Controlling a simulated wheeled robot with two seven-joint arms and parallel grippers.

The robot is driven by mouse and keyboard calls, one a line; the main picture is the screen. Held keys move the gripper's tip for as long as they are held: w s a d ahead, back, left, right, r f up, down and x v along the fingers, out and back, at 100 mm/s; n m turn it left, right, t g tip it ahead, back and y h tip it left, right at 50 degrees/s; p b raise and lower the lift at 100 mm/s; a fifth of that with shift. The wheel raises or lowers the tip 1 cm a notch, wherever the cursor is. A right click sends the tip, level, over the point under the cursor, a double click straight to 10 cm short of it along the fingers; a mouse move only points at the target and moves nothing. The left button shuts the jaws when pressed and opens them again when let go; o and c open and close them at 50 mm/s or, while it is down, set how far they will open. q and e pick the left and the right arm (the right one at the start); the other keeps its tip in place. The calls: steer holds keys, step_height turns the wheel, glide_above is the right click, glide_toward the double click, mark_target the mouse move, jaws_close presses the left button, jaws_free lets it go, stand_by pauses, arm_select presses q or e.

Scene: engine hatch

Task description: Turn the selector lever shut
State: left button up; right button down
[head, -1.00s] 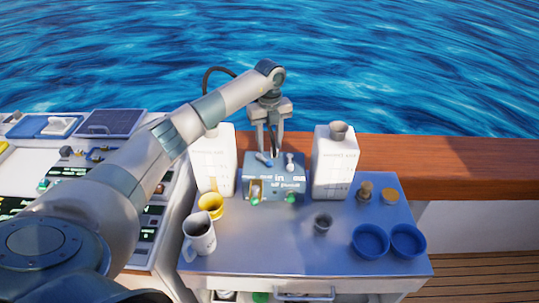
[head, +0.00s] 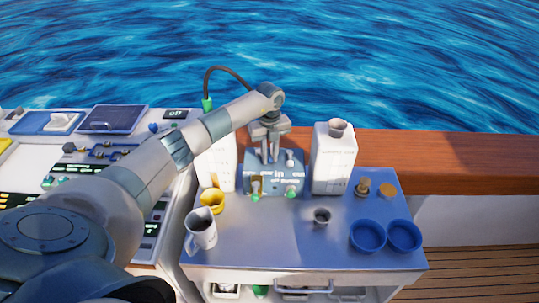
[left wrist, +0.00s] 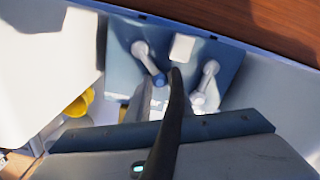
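A blue box (head: 260,188) with lettering and green parts on its front stands at the back of the table. In the left wrist view, two pale levers show on it: one with a blue tip (left wrist: 150,62), left of centre, and a plain one (left wrist: 206,82) to the right. I cannot tell which is the selector lever. My left gripper (head: 268,160) points down over the box's left half, by the blue-tipped lever. Its fingers are apart; I see no grip on the lever. In the head view the gripper hides that lever. My right gripper is out of view.
White jugs stand left (head: 217,165) and right (head: 333,160) of the box, close to the gripper.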

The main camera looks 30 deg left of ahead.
mark_target(258, 165)
arm_select(q)
jaws_close()
steer(key=shift+s+a+f+m+b, duration=0.15)
steer(key=shift+s+m+b, duration=0.25)
steer(key=shift+m+b, duration=0.45)
steer(key=shift+s+a+m+b, duration=0.25)
steer(key=shift+s+m+b, duration=0.1)
steer(key=shift+m+b, duration=0.5)
steer(key=m+b, duration=0.1)
steer(key=s+a+m+b, duration=0.1)
steer(key=m, duration=0.1)
steer(key=shift+s+b, duration=0.1)
steer(key=shift+b, duration=0.2)
steer(key=shift+s+a+r+m+b, duration=0.1)
steer(key=shift+s+a+m+b, duration=0.1)
steer(key=shift+m+b, duration=0.3)
steer(key=shift+s+a+r+m+b, duration=0.15)
steer(key=shift+m+b, duration=0.1)
steer(key=shift+m, duration=0.45)
steer(key=o, duration=0.7)
jaws_free()
